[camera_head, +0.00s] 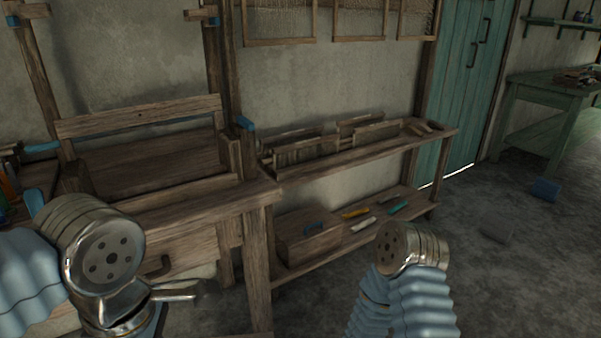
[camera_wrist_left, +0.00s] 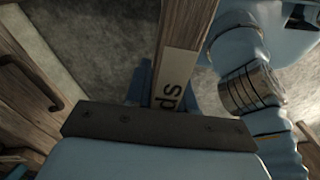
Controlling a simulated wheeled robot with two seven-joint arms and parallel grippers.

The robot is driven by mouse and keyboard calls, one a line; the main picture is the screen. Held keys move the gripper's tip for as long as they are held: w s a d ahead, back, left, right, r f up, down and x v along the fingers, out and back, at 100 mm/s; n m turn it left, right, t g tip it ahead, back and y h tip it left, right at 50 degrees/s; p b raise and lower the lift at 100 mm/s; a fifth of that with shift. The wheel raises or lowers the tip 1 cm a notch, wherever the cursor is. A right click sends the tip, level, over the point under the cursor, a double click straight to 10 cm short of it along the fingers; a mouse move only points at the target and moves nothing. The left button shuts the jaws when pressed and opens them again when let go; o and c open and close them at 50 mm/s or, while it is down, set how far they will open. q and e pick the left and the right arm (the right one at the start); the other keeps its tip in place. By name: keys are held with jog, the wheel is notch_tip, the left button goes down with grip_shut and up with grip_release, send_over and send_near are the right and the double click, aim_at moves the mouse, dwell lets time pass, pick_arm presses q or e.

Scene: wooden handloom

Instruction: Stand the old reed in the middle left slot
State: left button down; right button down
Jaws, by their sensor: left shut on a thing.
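My left gripper (camera_wrist_left: 168,88) is shut on a wooden piece with a pale label (camera_wrist_left: 176,80) bearing dark letters, seen in the left wrist view. This is probably the old reed; only part of it shows. In the head view my left wrist is at the lower left, in front of the loom, and the held piece cannot be made out there. Reeds (camera_head: 302,150) stand along the upper shelf (camera_head: 350,158) of the rack beyond, well away from my left gripper. The middle left slot cannot be told apart. My right gripper is out of sight below its wrist.
The loom (camera_head: 190,205) fills the left side. The rack's lower shelf (camera_head: 345,240) holds a wooden box (camera_head: 308,240) and several small coloured tools (camera_head: 398,207). A green door and a green bench (camera_head: 560,88) are at the right. The floor at right is mostly open.

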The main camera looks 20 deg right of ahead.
pick_arm(q)
jog(key=w+a+f+m, duration=0.3)
jog(key=w+f+m, duration=0.2)
jog(key=f, duration=0.5)
jog(key=w+a+f+m, duration=0.4)
jog(key=w+f+m, duration=0.1)
jog(key=f, duration=0.5)
jog(key=w+a+f+m, duration=0.3)
jog(key=w+f+m, duration=0.3)
jog(key=f, duration=0.4)
jog(key=shift+w+a+f, duration=0.15)
jog(key=shift+w+a, duration=0.1)
jog(key=shift+w, duration=0.3)
